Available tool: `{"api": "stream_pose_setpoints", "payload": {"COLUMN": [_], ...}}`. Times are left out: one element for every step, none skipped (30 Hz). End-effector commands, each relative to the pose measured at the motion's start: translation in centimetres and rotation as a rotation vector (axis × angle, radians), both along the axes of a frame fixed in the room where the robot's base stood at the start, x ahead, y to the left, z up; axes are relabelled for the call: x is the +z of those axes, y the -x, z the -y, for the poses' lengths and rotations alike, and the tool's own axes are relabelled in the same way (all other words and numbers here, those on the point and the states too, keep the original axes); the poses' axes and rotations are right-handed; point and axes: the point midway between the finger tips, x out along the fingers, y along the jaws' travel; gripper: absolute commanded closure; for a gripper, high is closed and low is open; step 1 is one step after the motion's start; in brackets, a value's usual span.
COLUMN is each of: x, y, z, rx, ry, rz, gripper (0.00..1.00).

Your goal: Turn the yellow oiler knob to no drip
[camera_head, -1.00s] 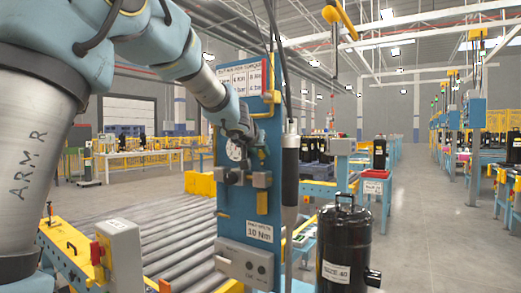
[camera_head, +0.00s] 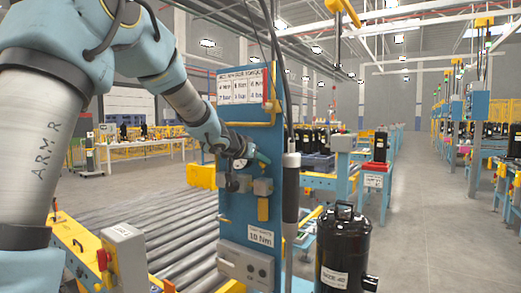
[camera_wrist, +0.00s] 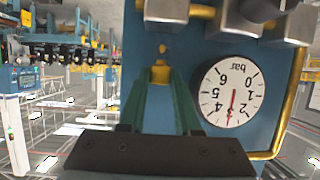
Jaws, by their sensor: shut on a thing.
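The yellow oiler knob (camera_wrist: 160,73) shows in the wrist view between the tips of my gripper's green fingers (camera_wrist: 160,82). The fingers are shut on it, and their tips cover part of its sides. Its setting marks cannot be read. In the head view my gripper (camera_head: 260,157) reaches the upper part of the blue panel (camera_head: 232,211), with its green tips against the fittings there. The knob is hidden in that view.
A round gauge marked bar (camera_wrist: 230,92) sits right beside the fingers, upside down in the wrist view. A yellow pipe (camera_wrist: 297,85) and grey metal fittings (camera_wrist: 166,10) are close by. A black compressor (camera_head: 342,245) stands right of the panel, and a roller conveyor (camera_head: 175,240) lies left.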

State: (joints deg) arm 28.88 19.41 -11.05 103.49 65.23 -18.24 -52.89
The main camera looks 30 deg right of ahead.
Motion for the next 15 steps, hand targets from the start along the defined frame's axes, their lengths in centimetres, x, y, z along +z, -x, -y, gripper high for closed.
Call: {"api": "stream_pose_setpoints", "payload": {"x": [0.73, 0.79, 0.81, 0.83, 0.87, 0.84, 0.85, 0.82, 0.79, 0.76, 0.71, 0.69, 0.64, 0.57, 0.53], "y": [-0.16, -0.18, -0.20, -0.23, -0.26, -0.31, -0.32, -0.33, -0.36, -0.38, -0.40, -0.44, -0.45, -0.45, -0.45], "z": [-0.18, -0.20, -0.19, -0.19, -0.21, -0.23, -0.24, -0.23, -0.22, -0.24, -0.25, -0.28, -0.27, -0.26, -0.26], "rx": [-0.021, -0.036, -0.056, -0.071, -0.086, -0.107, -0.122, -0.137, -0.155, -0.168, -0.182, -0.197, -0.209, -0.220, -0.234], "ry": [-0.004, -0.004, -0.003, -0.003, -0.003, -0.003, -0.004, -0.003, -0.002, -0.002, -0.003, -0.003, -0.002, -0.002, -0.002], "rz": [-0.005, -0.005, -0.006, -0.006, -0.006, -0.007, -0.006, -0.005, -0.006, -0.006, -0.005, -0.005, -0.005, -0.006, -0.004], "gripper": [1.00, 1.00, 1.00, 1.00, 1.00, 1.00, 1.00, 1.00, 1.00, 1.00, 1.00, 1.00, 1.00, 1.00, 1.00]}}
